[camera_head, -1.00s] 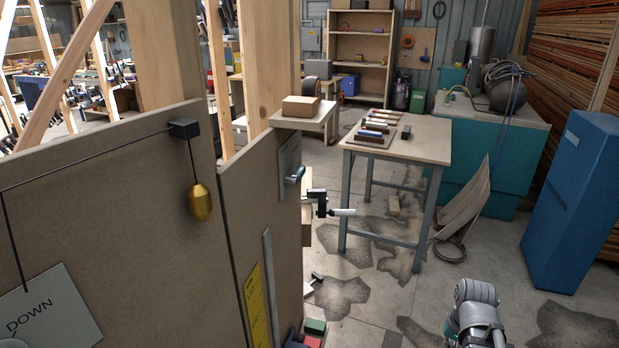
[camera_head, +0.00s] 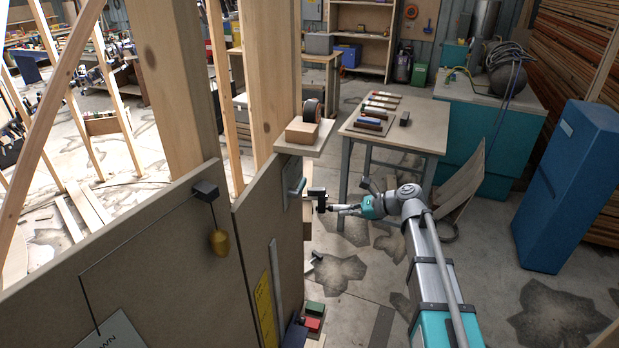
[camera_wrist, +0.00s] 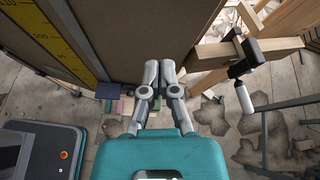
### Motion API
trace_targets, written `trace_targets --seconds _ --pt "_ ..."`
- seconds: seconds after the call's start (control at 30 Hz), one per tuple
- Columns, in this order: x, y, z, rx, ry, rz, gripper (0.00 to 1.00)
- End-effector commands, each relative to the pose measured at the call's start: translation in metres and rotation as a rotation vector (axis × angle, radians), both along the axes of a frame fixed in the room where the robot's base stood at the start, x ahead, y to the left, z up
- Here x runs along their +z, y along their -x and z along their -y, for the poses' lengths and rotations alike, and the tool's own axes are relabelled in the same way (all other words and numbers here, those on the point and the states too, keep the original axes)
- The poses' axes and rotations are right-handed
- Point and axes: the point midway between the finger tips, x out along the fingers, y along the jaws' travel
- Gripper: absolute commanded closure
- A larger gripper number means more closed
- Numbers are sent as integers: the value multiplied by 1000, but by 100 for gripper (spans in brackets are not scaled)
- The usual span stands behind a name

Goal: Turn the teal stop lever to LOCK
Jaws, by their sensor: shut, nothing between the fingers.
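The teal stop lever (camera_head: 296,187) sits on a small grey plate (camera_head: 291,175) on the upright brown panel, under a small shelf, in the head view. It is small there, and I cannot read any marking beside it. My gripper (camera_head: 338,207) reaches in from the right and points left toward the panel, a little right of and below the lever. In the wrist view my gripper (camera_wrist: 159,66) is shut and empty, its two fingers side by side in front of the brown panel (camera_wrist: 130,30). I cannot make out the lever in the wrist view.
A black clamp (camera_head: 319,199) with a white handle juts from the panel close to my gripper; it also shows in the wrist view (camera_wrist: 246,60). A workbench (camera_head: 425,131) stands behind my arm. A yellow scale (camera_head: 264,310) is on the panel. Blocks (camera_head: 314,314) lie below.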

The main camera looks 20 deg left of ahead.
Motion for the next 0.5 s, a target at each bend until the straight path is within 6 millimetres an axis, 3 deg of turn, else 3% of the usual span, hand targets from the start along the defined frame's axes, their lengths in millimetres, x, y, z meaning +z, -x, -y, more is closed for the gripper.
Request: trace_targets --seconds 0.03,0.2,0.5 --pt "15 -6 -9 -13 -30 -41 100" --pt "33 -12 -24 -46 -94 -137 100" --pt "35 -12 -25 -52 -105 -154 100"
